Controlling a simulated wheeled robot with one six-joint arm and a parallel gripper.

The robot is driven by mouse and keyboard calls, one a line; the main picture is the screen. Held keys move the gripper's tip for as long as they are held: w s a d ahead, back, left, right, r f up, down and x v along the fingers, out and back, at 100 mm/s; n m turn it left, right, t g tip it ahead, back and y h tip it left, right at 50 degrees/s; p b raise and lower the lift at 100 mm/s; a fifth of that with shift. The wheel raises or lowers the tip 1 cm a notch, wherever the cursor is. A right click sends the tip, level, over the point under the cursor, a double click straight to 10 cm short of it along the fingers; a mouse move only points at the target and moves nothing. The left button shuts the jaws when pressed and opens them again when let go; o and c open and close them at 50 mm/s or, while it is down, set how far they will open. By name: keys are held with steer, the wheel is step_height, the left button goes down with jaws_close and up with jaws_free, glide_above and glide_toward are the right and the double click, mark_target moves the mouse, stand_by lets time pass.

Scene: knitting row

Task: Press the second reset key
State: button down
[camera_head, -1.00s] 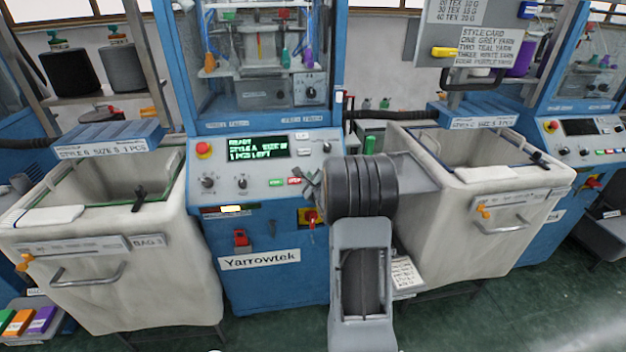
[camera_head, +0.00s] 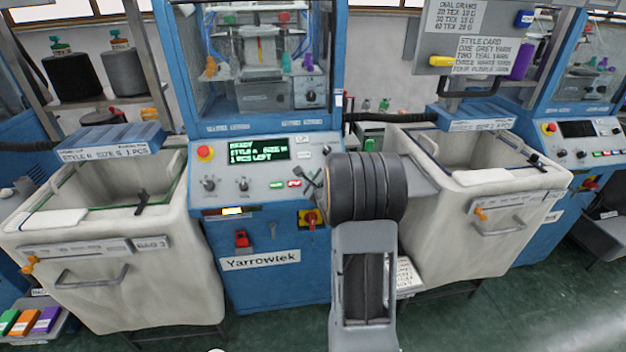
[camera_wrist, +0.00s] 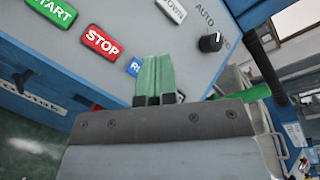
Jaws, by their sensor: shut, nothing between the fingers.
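A blue key (camera_wrist: 136,66) with a white letter R shows in the wrist view, right of the red STOP key (camera_wrist: 101,41); the rest of its label is hidden behind my gripper. My gripper (camera_wrist: 157,59) has its green fingers together and empty, just right of the blue key and over the grey panel. I cannot tell whether the fingertips touch the panel. In the head view, my gripper (camera_head: 311,190) is at the right part of the Yarrowtek machine's control panel (camera_head: 262,170), and my wrist hides the area right of it.
The green START key (camera_wrist: 50,11) is left of STOP. A black AUTO knob (camera_wrist: 210,42) and a white key (camera_wrist: 172,9) are near the fingers. Cloth bins stand left (camera_head: 120,285) and right (camera_head: 480,240) of the machine. A red emergency button (camera_head: 205,153) is on the panel's left.

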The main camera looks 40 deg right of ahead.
steer(key=shift+s+a+r+p, duration=0.25)
steer(key=shift+s+r, duration=0.1)
steer(key=shift+r, duration=0.15)
steer(key=shift+s+a+r+p, duration=0.1)
steer(key=shift+s+r+p, duration=0.2)
steer(key=shift+r, duration=0.15)
steer(key=s+a+f+n+g+y, duration=0.1)
steer(key=s+a+f+n+g, duration=0.3)
steer(key=s+f+n+g, duration=0.75)
steer(key=s+a+r+n+y, duration=0.2)
steer(key=s+a+r+n, duration=0.4)
steer(key=a+n, duration=0.3)
steer(key=s+a+r+n+y, duration=0.2)
steer(key=s+a+r+n, duration=0.4)
steer(key=a, duration=0.7)
steer(key=shift+s+r+n+g, duration=0.2)
steer(key=shift+r+n+g, duration=0.4)
steer(key=shift+n, duration=0.75)
